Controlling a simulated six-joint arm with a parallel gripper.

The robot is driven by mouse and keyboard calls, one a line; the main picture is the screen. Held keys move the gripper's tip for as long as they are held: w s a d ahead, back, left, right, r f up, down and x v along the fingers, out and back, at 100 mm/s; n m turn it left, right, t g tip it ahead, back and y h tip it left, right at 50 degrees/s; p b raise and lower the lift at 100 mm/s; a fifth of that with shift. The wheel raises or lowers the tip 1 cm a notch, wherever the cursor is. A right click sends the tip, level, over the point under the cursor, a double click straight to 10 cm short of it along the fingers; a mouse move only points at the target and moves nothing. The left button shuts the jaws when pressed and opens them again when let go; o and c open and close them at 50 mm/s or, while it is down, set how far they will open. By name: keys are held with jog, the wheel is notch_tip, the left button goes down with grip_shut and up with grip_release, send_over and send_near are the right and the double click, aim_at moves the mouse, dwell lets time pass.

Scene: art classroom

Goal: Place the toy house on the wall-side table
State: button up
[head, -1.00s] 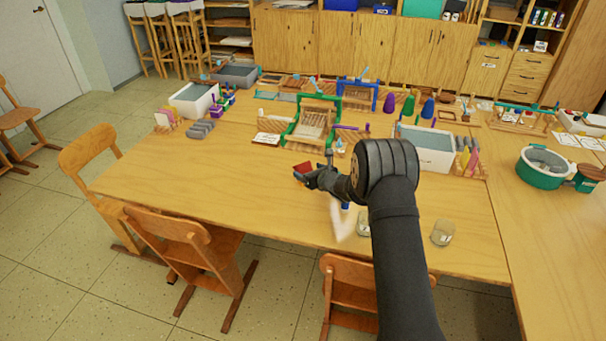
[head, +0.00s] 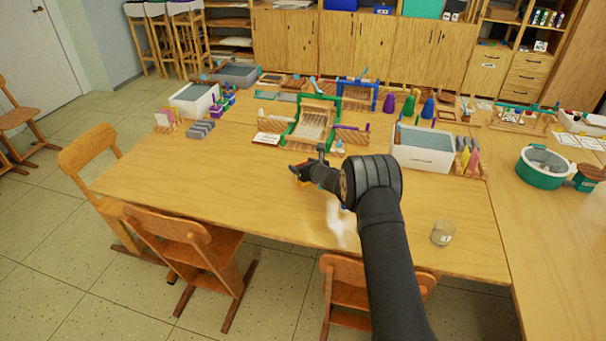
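My gripper (head: 303,173) is low over the middle of the wooden table (head: 190,180), in front of the green loom frame. It is small and dark here, and I cannot tell whether its fingers are open or shut. The small red-topped object seen at this spot earlier, possibly the toy house, is now hidden or nearly hidden by the gripper. I cannot tell whether the gripper touches it. Another wooden table (head: 545,235) adjoins on the right. Which table is the wall-side one is not clear from this view.
A green loom (head: 312,122), a grey-white tub (head: 422,150) and a green basin (head: 545,168) stand farther back and right. A glass jar (head: 443,232) is right of my arm. A white shape (head: 338,222) lies near the front edge. The table's left front is clear. Chairs (head: 185,240) line the front.

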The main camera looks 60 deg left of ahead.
jog(key=c, duration=0.8)
jog(key=shift+r, duration=0.15)
jog(key=shift+r, duration=0.25)
notch_tip(320, 180, up, 4)
jog(key=shift+w+f, duration=0.1)
jog(key=w+d+r, duration=0.6)
jog(key=w+d, duration=0.1)
jog(key=d, duration=0.2)
jog(key=shift+r, duration=0.25)
